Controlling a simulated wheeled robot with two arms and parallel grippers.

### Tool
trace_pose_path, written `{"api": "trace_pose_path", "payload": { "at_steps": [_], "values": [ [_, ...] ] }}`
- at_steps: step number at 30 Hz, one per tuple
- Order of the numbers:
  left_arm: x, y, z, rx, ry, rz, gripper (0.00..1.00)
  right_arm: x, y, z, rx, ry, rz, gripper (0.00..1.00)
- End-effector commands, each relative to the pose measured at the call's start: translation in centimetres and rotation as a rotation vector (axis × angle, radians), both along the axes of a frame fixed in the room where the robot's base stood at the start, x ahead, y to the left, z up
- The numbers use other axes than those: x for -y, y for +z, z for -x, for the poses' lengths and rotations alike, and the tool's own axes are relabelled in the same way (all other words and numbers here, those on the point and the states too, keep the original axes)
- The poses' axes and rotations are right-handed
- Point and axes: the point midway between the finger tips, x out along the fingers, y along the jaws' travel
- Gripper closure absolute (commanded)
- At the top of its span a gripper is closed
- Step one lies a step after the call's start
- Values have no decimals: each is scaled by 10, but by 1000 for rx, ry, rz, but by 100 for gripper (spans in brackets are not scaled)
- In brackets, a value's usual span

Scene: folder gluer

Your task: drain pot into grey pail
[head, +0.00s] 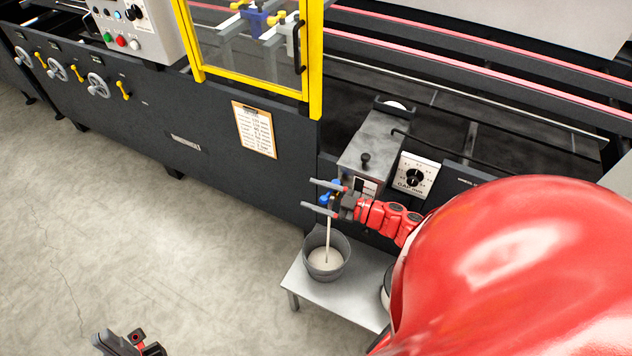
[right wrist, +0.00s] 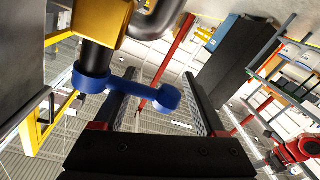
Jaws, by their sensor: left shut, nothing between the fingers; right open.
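The grey pot (head: 370,140) is built into the machine's front, with a dark knob on its lid. A pale stream runs from below its valve into the grey pail (head: 312,266), which holds whitish liquid. My right gripper (head: 322,197) is at the valve, above the pail, and partly hides it. In the right wrist view the blue valve lever (right wrist: 125,91) reaches between the open fingers (right wrist: 158,82); I see no grip on it. The brass valve body (right wrist: 101,22) is above it. My left gripper (head: 118,344) is shut and empty, low over the floor at the bottom edge.
The pail stands on a low grey stand (head: 310,288). A pale round item (head: 386,287) on it is mostly hidden by my red arm. A dial box (head: 415,176) sits right of the pot. A yellow-framed guard (head: 315,60) rises behind left. Floor at left is clear.

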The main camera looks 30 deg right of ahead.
Motion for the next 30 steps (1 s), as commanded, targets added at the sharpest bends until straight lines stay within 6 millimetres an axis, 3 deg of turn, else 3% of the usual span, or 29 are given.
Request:
{"api": "trace_pose_path", "payload": {
  "at_steps": [5,19,24,30],
  "values": [
    [0,-5,0,0,0,0,100,13,-3,19,-3,-2,1,27],
    [0,-28,0,0,0,0,100,79,-3,116,-3,-7,2,27],
    [0,-33,0,0,0,0,100,92,-2,136,-2,-6,1,27],
    [0,-34,0,0,0,0,100,97,0,144,-1,-5,2,27]
  ]
}}
